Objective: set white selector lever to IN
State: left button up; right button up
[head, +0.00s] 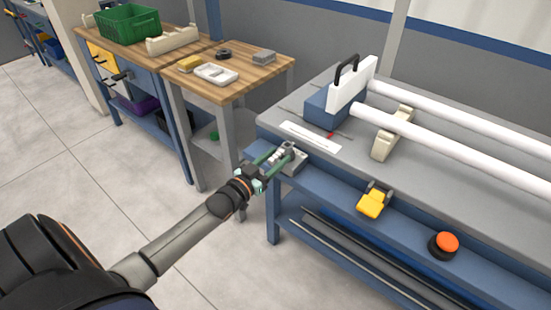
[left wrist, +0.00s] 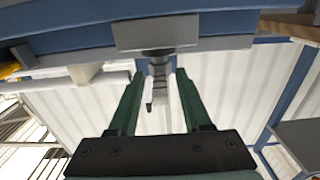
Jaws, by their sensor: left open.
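The selector lever (head: 275,157) is a small pale, ribbed handle at the near left corner of the grey bench. It sticks out from a grey bracket (head: 294,161). My left gripper (head: 277,159) has its green fingers open around the lever, one on each side. In the left wrist view, the lever (left wrist: 159,84) hangs from its grey mount (left wrist: 157,33) between the open fingertips (left wrist: 156,75), with gaps visible on both sides. No IN marking can be read. My right gripper does not show.
On the bench (head: 300,110) are a blue block with a white plate and black handle (head: 345,85), and long white pipes (head: 450,123). A yellow pedal-like part (head: 372,203) and an orange button (head: 445,243) are on its front. A wooden table (head: 250,75) stands behind left.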

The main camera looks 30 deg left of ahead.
pick_arm(q)
grip_shut()
dwell(1.4)
